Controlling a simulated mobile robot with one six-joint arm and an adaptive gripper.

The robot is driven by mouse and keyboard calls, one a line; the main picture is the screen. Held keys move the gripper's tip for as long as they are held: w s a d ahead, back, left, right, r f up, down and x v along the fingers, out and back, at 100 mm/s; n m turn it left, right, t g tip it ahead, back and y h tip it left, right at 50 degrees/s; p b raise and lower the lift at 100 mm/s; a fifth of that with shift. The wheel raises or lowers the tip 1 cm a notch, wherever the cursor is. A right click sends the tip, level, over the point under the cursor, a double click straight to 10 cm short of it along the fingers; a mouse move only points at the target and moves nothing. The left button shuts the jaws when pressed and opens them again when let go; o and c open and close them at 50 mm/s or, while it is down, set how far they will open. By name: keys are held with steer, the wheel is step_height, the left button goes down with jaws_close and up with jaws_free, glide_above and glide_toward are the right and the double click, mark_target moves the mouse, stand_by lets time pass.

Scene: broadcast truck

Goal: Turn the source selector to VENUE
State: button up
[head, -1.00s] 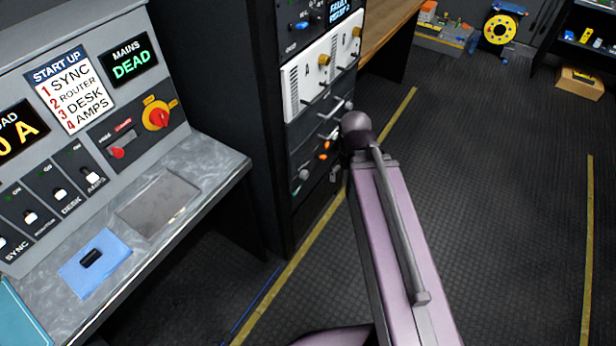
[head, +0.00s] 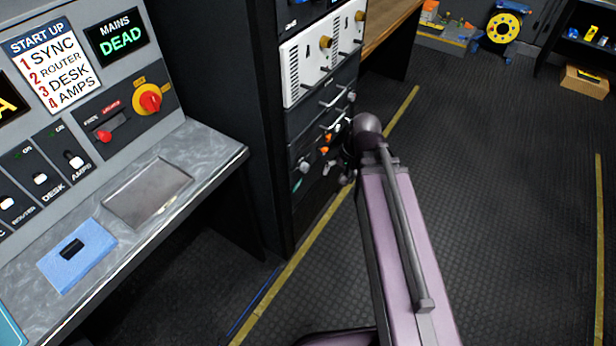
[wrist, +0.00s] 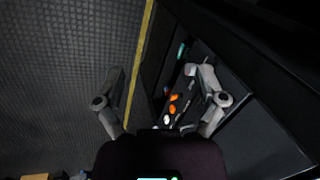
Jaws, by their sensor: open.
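A red rotary knob on a yellow round plate (head: 149,98) sits on the grey sloped console panel at left. It looks like the selector, but its small labels are too small to read for sure. A red-ended lever (head: 104,136) sits beside it, lower left, under a small red label. My gripper (wrist: 157,70) is open and empty in the wrist view, its fingers apart, with the rack front and floor beyond. In the head view my gripper is mostly hidden behind my arm, in front of the rack's lower panels and well right of the knob.
The MAINS display (head: 122,38) reads DEAD. The START UP card (head: 50,65) lists SYNC, ROUTER, DESK, AMPS. Below are a row of switches, a grey plate (head: 148,192) and a blue pad (head: 78,255). The black rack (head: 315,125) with protruding handles stands close to my arm.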

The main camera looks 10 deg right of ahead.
steer(key=w+a+f+m+t+y+b, duration=0.1)
steer(key=w+a+f+m+y+b, duration=0.15)
steer(key=f+m+b, duration=0.45)
steer(key=m+t+y+b, duration=0.9)
steer(key=m+b, duration=0.6)
steer(key=b, duration=1.6)
glide_toward(308, 169)
steer(key=v, duration=0.4)
steer(key=shift+r, duration=0.25)
steer(key=shift+w+a, duration=0.15)
steer(key=shift+a, duration=0.1)
steer(key=shift+x, duration=6.75)
steer(key=c, duration=1.2)
